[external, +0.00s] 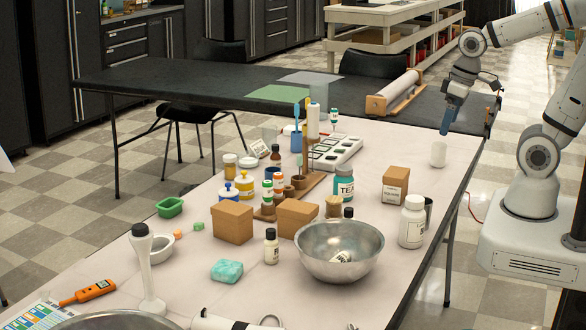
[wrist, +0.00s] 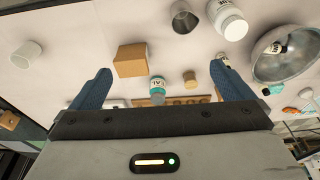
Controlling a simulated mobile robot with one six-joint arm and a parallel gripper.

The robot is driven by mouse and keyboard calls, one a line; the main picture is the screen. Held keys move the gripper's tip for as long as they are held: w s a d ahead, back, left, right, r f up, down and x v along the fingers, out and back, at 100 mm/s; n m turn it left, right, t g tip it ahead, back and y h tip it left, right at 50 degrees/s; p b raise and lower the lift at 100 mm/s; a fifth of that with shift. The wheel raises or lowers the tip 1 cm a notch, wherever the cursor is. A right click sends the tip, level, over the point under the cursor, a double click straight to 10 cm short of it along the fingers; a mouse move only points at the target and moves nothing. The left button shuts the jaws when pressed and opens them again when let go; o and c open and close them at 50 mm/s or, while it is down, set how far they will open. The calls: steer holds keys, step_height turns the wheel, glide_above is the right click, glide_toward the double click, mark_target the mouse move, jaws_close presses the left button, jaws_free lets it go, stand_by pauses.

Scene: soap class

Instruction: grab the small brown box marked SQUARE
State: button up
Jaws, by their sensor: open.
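A small brown box (external: 395,188) stands on the white-topped table, right of the teal-labelled bottle. It has a small printed label on its front, too small to read for sure. In the wrist view a plain brown box (wrist: 131,60) stands between the finger directions, left of centre, with no label visible. Two other brown boxes, one on the left (external: 232,222) and one on the right (external: 297,217), stand nearer the table's middle. My gripper (external: 447,122) is open and empty, above the table's right side, beyond the small box and apart from it.
A white cup (external: 438,154) stands below my gripper. Around the small box are a teal-labelled bottle (external: 344,185), a white bottle (external: 412,222) and a dark cup (external: 428,206). A metal bowl (external: 318,255) is nearer the front. Bare tabletop lies between the cup and box.

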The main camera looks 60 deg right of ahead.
steer(key=g, duration=0.3)
glide_above(397, 172)
steer(key=f, duration=1.4)
steer(key=shift+s+f, duration=0.3)
steer(key=shift+f, duration=0.1)
steer(key=shift+w+d+f, duration=0.15)
steer(key=shift+d+f, duration=0.05)
steer(key=shift+f, duration=0.4)
steer(key=f, duration=0.7)
steer(key=shift+w+a+f, duration=0.1)
steer(key=shift+w, duration=0.1)
steer(key=shift+c, duration=0.6)
steer(key=c, duration=0.8)
steer(key=shift+c, duration=0.2)
